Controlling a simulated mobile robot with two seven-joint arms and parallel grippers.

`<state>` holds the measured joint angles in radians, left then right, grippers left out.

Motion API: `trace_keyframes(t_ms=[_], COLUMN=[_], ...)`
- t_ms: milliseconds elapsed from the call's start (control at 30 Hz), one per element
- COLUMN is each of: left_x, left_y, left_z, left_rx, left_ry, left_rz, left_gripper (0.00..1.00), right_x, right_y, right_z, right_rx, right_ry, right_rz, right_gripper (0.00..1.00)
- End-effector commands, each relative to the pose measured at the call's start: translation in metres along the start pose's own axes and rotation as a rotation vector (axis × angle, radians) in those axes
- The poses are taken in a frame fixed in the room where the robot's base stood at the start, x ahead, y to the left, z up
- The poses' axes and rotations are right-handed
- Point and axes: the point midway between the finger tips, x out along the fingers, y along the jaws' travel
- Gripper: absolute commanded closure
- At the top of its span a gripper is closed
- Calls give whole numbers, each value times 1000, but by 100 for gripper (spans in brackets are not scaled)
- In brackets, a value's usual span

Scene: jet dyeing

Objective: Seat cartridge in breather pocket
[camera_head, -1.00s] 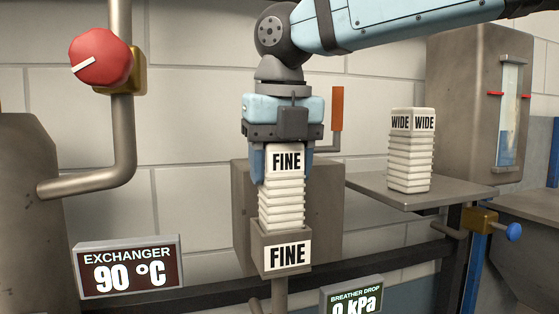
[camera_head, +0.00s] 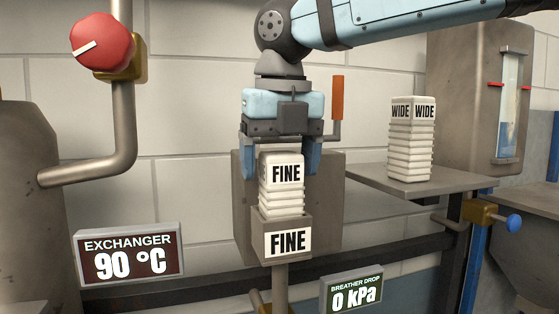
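The white ribbed FINE cartridge (camera_head: 281,188) stands upright with its lower part inside the grey breather pocket (camera_head: 262,225), which also carries a FINE label. Its labelled top and several ribs show above the rim; its bottom is hidden. My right gripper (camera_head: 281,172) is above it, pointing down, with its blue fingers spread on either side of the cartridge's top and apart from it. My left gripper is not in view.
A WIDE cartridge (camera_head: 411,145) stands on a grey shelf (camera_head: 375,181) at right. An orange-handled lever (camera_head: 337,98) is just behind the gripper. The Breather Drop display (camera_head: 352,293) reads 0 kPa; the Exchanger display (camera_head: 128,257) reads 90 °C. A red knob (camera_head: 100,42) is at upper left.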

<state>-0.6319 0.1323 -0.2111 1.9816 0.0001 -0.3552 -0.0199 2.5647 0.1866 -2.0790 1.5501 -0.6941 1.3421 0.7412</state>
Motion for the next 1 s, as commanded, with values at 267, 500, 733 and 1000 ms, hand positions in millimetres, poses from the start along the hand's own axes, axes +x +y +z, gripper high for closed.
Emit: trace_keyframes(t_ms=[267,500,733,1000], left_x=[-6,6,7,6], left_y=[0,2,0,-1], left_z=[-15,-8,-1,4], left_rx=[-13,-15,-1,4], left_ry=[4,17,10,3], left_rz=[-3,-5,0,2], left_gripper=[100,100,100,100], right_x=[-16,-60,-107,-131], right_y=[0,0,0,1], right_z=[2,2,2,2], right_rx=[1,1,0,-1], right_ry=[0,-3,-1,1], right_rz=[-2,2,1,0], right_gripper=[21,21,21,21])
